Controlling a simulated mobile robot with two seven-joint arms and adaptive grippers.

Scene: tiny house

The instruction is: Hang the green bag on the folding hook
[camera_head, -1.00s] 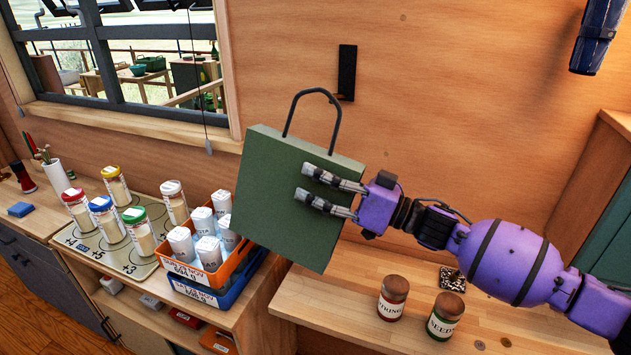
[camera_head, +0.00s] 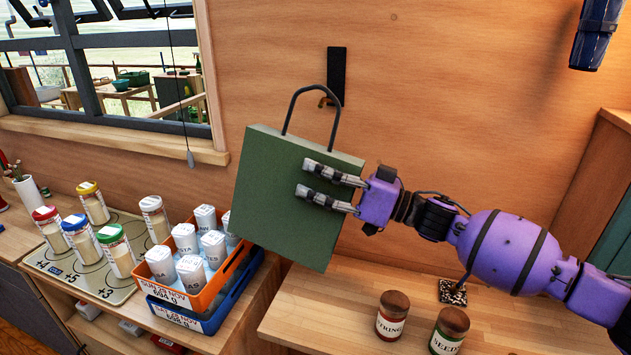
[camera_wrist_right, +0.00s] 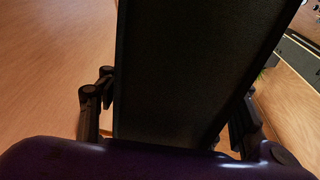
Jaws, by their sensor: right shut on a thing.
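The green bag (camera_head: 277,200) is held up in front of the wooden wall, tilted a little, with its dark loop handle (camera_head: 311,92) on top. My right gripper (camera_head: 306,178) is shut on the bag's right side, one finger pair showing across its front. In the right wrist view the bag (camera_wrist_right: 195,70) fills the middle between the fingers. The folding hook is a black wall plate (camera_head: 337,75) with a small brass piece (camera_head: 325,101) beside the handle's top. In the picture the handle overlaps the plate's lower left; I cannot tell whether they touch. My left gripper is not in view.
Several coloured-lid jars stand on a mat (camera_head: 100,287). Two jars (camera_head: 391,318) (camera_head: 449,331) stand on the bench below my arm. A window is at upper left.

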